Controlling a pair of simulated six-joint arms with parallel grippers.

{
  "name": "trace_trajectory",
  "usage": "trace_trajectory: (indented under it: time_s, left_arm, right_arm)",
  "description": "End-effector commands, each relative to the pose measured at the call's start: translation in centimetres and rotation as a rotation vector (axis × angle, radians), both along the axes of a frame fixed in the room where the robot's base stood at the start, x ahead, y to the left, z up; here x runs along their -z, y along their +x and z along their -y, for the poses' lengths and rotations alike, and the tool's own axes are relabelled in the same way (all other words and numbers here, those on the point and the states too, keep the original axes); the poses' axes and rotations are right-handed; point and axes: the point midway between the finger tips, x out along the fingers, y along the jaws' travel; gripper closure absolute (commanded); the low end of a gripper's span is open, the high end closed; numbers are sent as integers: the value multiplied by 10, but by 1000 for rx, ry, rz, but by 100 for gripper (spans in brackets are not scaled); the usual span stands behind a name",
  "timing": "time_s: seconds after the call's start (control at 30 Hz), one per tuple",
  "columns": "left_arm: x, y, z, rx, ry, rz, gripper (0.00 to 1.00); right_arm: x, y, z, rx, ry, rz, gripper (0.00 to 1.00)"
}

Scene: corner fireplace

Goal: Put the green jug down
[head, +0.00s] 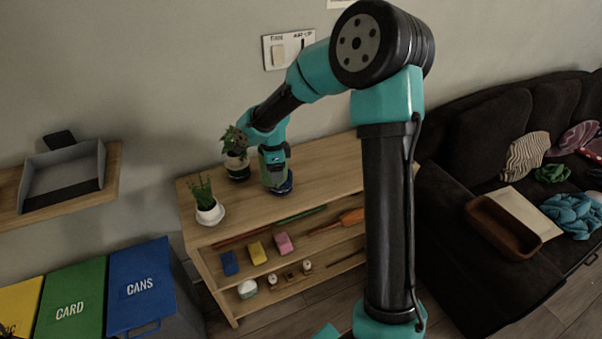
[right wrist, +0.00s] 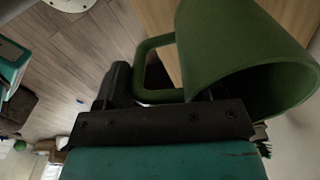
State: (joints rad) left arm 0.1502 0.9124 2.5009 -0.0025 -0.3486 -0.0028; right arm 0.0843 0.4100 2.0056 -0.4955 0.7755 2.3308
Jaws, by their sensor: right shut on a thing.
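The green jug (right wrist: 235,45) fills the upper right of the right wrist view, its open mouth facing the lower right of that picture. My right gripper (right wrist: 160,98) is shut on its handle. In the head view the jug (head: 272,176) shows small and partly covered by my right gripper (head: 273,152), over the top of the wooden shelf unit (head: 325,172). A dark blue round thing (head: 284,188) shows right under the jug. I cannot tell whether the jug touches it. My left gripper is not in view.
A potted plant (head: 237,165) stands close left of the jug, and another in a white pot (head: 208,214) stands at the unit's left end. The top is bare to the right. Lower shelves hold small coloured things. Bins (head: 140,285) stand left, a dark sofa (head: 465,205) right.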

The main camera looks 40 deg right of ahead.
Motion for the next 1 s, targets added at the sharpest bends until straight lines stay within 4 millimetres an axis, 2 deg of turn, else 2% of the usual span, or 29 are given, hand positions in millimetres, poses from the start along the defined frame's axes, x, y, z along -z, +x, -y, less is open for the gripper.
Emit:
trace_trajectory:
  time_s: [0.03, 0.4, 0.73, 0.9, 1.0]
  left_arm:
    - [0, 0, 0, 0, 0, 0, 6]
    - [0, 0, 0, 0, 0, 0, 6]
    - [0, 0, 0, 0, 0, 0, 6]
    - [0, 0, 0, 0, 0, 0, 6]
    - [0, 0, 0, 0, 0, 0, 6]
  right_arm:
    - [-1, -6, 12, 25, 0, 1, 81]
    - [-1, -53, 84, 198, 1, 2, 81]
    - [15, -105, 156, 457, -1, 1, 81]
    - [19, -129, 182, 561, -3, 2, 81]
    - [21, -136, 189, 593, -5, 2, 81]
